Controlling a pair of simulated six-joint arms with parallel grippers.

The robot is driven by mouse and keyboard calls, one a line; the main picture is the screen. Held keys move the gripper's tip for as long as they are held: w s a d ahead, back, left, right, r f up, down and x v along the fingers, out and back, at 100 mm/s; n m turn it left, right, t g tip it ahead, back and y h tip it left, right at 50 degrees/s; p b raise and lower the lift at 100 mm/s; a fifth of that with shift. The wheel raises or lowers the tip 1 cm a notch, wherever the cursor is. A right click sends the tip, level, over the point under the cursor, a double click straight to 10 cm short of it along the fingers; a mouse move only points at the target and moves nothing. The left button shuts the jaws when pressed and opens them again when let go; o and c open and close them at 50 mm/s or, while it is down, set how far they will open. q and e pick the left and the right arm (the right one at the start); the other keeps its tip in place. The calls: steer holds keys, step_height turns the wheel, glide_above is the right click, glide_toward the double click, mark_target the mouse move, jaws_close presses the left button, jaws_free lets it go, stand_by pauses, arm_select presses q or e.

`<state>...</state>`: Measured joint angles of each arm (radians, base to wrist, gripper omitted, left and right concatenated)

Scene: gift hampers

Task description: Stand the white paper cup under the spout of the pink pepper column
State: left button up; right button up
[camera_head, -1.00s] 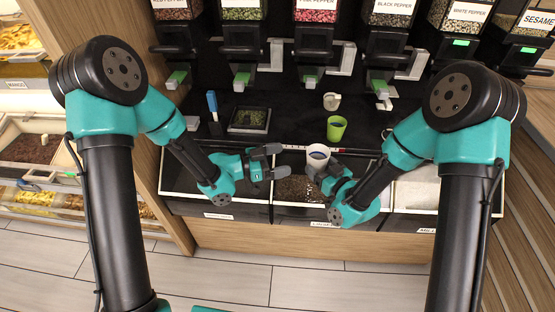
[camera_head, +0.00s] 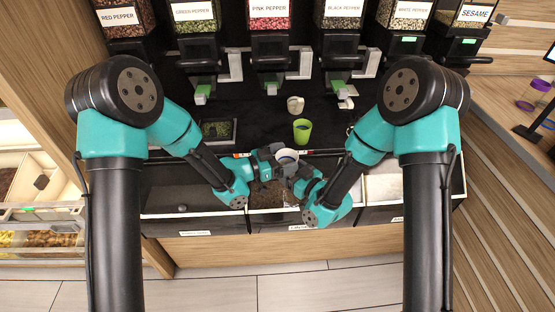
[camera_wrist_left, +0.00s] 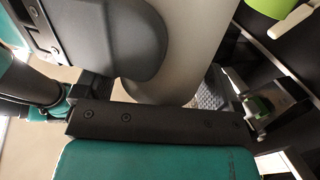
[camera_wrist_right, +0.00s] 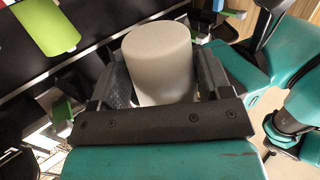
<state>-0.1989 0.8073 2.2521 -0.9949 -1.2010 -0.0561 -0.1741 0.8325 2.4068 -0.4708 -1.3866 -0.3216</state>
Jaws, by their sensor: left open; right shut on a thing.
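My left gripper (camera_head: 268,160) is open close to the cup's left side. In the left wrist view the cup (camera_wrist_left: 192,45) fills the space between the left fingers; I cannot tell whether they touch it. The pink pepper column (camera_head: 269,16) stands at the back centre, its spout with a green tip (camera_head: 271,88) above the black counter.
A dark tray with green contents (camera_head: 217,130) lies to the left. Other pepper columns, such as green pepper (camera_head: 195,16) and black pepper (camera_head: 338,14), flank the pink one.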

arm_select(q)
steer(key=shift+c, duration=0.4)
steer(key=c, duration=0.6)
steer(key=shift+c, duration=0.3)
arm_select(e)
steer(key=o, duration=0.9)
steer(key=shift+o, duration=0.2)
steer(key=s+d+f+m+g+h, duration=0.2)
steer(key=s+d+f+g+h, duration=0.1)
steer(key=d+f, duration=0.3)
steer(key=s+d+f+m+g+h, duration=0.2)
steer(key=s+d+f+m, duration=0.15)
steer(key=f, duration=0.45)
steer(key=s+d+f+m+g+h, duration=0.1)
steer(key=s+d+f+m+g, duration=0.1)
steer(key=s, duration=0.5)
steer(key=s+d+f+m+g+h, duration=0.1)
steer(key=s+d+f+m+g, duration=0.1)
steer(key=s+d+f+g, duration=0.3)
steer(key=s+f, duration=0.1)
steer(key=s, duration=0.2)
steer(key=shift+d+f+g, duration=0.15)
steer(key=shift+d+g, duration=0.05)
steer(key=shift+g, duration=0.1)
